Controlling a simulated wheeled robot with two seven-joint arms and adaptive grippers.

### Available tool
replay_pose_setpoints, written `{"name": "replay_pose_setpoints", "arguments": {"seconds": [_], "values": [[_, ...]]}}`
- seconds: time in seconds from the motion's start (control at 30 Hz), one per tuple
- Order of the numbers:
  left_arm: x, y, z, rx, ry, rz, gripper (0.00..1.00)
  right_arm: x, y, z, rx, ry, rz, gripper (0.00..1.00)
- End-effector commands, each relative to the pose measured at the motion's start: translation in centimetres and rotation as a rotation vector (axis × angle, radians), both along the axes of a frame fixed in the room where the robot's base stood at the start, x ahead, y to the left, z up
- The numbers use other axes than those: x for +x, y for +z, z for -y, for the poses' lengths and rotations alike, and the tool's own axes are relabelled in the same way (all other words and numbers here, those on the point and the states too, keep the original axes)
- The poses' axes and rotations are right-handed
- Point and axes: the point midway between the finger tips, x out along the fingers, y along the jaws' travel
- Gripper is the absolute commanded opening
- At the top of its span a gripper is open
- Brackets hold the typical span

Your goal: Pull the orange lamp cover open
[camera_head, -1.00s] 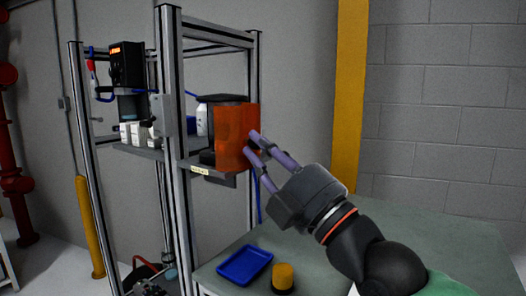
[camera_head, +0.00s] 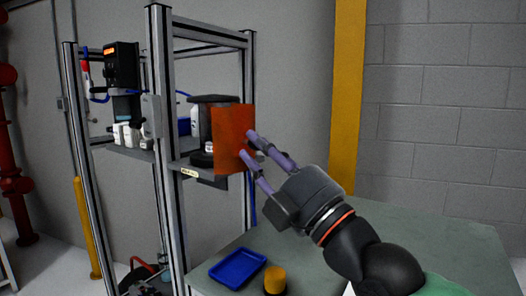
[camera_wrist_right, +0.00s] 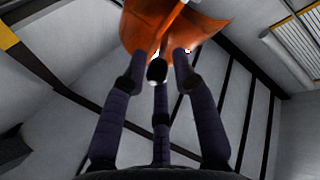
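The orange lamp cover (camera_head: 232,142) hangs at the right side of a dark lamp unit (camera_head: 201,122) on the rack shelf. It stands swung out, and the unit shows behind its left edge. My right gripper (camera_head: 246,145) reaches in from the lower right, its purple fingers spread apart at the cover's right edge. In the right wrist view, the cover (camera_wrist_right: 140,30) lies just beyond the dark fingertips (camera_wrist_right: 160,68), which are apart. A firm hold on the cover cannot be made out. My left gripper is not in view.
A metal rack (camera_head: 163,120) stands left of the cover, its post close by. Below, a grey-green table (camera_head: 330,255) holds a blue tray (camera_head: 238,268) and a yellow-topped button (camera_head: 274,278). A yellow column (camera_head: 347,90) stands behind.

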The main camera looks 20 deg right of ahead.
Motion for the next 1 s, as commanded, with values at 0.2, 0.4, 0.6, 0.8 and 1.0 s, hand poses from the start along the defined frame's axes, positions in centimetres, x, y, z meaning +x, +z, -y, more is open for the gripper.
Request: {"name": "replay_pose_setpoints", "arguments": {"seconds": [0.2, 0.4, 0.6, 0.8, 1.0], "values": [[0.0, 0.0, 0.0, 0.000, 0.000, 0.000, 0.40, 0.0, -0.1, 0.0, -0.001, 0.000, -0.001, 0.43], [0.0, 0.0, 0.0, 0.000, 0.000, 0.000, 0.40, -0.3, -0.1, 0.1, 0.000, 0.000, 0.001, 0.43], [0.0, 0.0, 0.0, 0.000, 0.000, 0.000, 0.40, -2.1, -1.0, 0.8, 0.001, 0.001, 0.003, 0.43], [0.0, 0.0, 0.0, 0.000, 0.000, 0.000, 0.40, -5.3, -2.8, 1.9, -0.001, -0.001, 0.003, 0.43], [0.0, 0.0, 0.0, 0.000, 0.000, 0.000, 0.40, -8.2, -4.5, 2.9, -0.001, -0.002, 0.002, 0.43]]}}
